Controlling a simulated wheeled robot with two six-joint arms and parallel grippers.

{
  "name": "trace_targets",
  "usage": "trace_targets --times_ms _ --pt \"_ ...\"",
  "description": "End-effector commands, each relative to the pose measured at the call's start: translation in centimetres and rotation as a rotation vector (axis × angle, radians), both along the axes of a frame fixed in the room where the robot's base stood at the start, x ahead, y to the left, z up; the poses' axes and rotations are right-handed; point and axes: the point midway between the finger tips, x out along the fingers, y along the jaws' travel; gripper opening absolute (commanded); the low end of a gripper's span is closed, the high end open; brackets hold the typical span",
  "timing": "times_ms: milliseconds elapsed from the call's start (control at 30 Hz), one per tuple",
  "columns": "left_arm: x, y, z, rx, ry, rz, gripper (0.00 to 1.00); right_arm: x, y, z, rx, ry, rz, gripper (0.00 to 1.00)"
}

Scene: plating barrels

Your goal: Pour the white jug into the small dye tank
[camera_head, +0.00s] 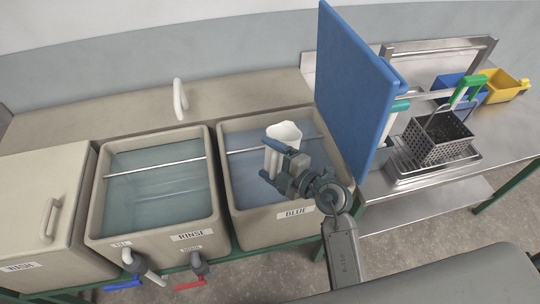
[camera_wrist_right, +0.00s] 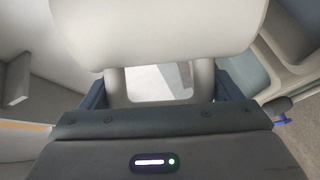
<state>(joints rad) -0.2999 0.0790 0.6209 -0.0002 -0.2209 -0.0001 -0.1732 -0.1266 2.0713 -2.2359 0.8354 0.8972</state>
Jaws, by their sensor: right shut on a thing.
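The white jug (camera_head: 283,138) is in my right gripper (camera_head: 279,168), over the tank labelled BLUE (camera_head: 265,230). Its open mouth faces up in the head view, and it looks upright or only slightly tilted. No stream of liquid shows. In the right wrist view the jug (camera_wrist_right: 160,35) fills the top of the picture. There the right gripper (camera_wrist_right: 163,88) is shut on the jug, its two dark fingers on either side of the handle. The tank is open and holds bluish liquid, with a metal bar across it. My left gripper is not in view.
A tank labelled RINSE (camera_head: 165,235) stands left of the BLUE tank, with a lidded tank (camera_head: 30,240) further left. An upright blue panel (camera_head: 352,85) rises close to the right. Beyond it are a perforated metal basket (camera_head: 440,138) and a yellow bin (camera_head: 503,85).

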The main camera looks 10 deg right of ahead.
Motion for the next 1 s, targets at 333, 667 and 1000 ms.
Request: trace_targets --times_ms 333,667,1000 --pt "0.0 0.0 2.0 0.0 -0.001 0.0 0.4 -0.2 0.1 0.6 0.06 0.11 0.0 0.53" --pt "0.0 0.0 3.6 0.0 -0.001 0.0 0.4 0.3 -0.2 0.3 0.147 0.278 0.0 0.53" --pt "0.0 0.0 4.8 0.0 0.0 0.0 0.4 1.6 -0.8 -0.1 0.29 0.543 0.0 0.53"
